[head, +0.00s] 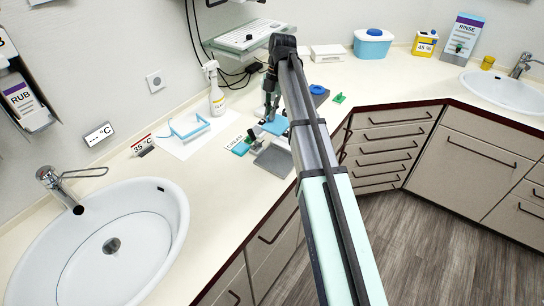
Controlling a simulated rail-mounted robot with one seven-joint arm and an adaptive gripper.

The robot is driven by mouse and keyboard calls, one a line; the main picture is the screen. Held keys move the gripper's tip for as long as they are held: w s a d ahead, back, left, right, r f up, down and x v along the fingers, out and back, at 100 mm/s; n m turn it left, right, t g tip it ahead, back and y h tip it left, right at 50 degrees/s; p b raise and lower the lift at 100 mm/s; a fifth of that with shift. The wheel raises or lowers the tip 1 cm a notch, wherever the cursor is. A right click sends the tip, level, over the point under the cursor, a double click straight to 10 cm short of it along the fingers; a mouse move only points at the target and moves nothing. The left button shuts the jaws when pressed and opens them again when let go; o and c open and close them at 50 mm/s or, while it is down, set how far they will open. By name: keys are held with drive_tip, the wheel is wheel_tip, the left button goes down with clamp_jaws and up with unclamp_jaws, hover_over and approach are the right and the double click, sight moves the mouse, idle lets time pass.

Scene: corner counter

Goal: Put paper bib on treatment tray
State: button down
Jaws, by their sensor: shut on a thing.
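A light-blue folded piece that looks like the paper bib (277,126) is at my gripper's fingertips, partly hidden by the fingers and my arm. My gripper (268,116) points down over the counter and is shut on it. A flat grey plate, which looks like the treatment tray (272,161), lies on the counter just in front of the bib, nearer the edge. Its right side is hidden by my arm. I cannot tell whether the bib touches the tray or the counter.
A labelled card (233,143) and a green item (241,149) lie left of the tray. A blue-framed item (188,126) lies on white paper (184,142); a spray bottle (216,95) stands behind. A sink (105,240) is at front left. My arm hides some counter.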

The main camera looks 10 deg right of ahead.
wheel_tip(320, 180, down, 13)
drive_tip(key=shift+r+b, duration=0.1)
drive_tip(key=shift+b, duration=0.55)
drive_tip(key=shift+f+p, duration=0.55)
drive_tip(key=shift+f, duration=1.7)
drive_tip(key=shift+f, duration=0.1)
drive_tip(key=c, duration=1.3)
unclamp_jaws()
drive_tip(key=shift+b+v, duration=2.15)
drive_tip(key=shift+v, duration=4)
